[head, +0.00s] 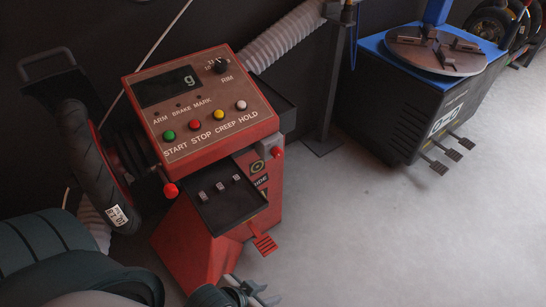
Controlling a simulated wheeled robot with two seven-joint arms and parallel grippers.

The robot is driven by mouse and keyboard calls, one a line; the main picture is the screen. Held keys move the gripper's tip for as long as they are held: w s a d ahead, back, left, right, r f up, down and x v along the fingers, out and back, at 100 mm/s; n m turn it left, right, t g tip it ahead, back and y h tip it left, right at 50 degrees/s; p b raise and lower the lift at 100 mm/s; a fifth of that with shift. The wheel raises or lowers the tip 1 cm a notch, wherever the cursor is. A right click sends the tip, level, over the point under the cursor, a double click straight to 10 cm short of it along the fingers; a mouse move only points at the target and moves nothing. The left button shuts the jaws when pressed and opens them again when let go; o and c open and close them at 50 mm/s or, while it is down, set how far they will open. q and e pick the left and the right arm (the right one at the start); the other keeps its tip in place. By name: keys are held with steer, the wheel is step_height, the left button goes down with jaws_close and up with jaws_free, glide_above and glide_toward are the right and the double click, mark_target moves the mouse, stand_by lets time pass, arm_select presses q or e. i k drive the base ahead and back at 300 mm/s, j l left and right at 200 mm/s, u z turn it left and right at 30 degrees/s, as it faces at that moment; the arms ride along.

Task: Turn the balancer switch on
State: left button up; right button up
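The balancer (215,240) is a red machine left of centre. Its sloped panel (205,100) has a dark display showing a lit "g", a black RIM knob (222,66), and green, red, yellow and white buttons. A small grey box (266,147) with a red knob (278,153) sits on its right side; it may be the switch, but its position is too small to tell. My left gripper (264,293) is at the bottom edge, below and in front of the balancer. Its fingers look apart and empty. My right gripper is not in view.
A wheel (98,165) is mounted at the balancer's left. A dark tray (228,200) holds several small weights, with a red pedal (264,244) below. A blue and black tyre changer (400,110) stands at the back right. The grey floor (400,240) at right is clear.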

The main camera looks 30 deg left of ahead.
mark_target(275, 152)
steer(key=i+l+u, duration=0.1)
steer(key=u, duration=0.25)
steer(key=l+u, duration=0.2)
steer(key=u, duration=0.15)
steer(key=i+l+u, duration=0.15)
steer(key=l, duration=0.45)
steer(key=i+l+u, duration=0.1)
steer(key=l, duration=0.55)
steer(key=i+l+u, duration=0.15)
steer(key=l, duration=0.5)
steer(key=k+j, duration=0.05)
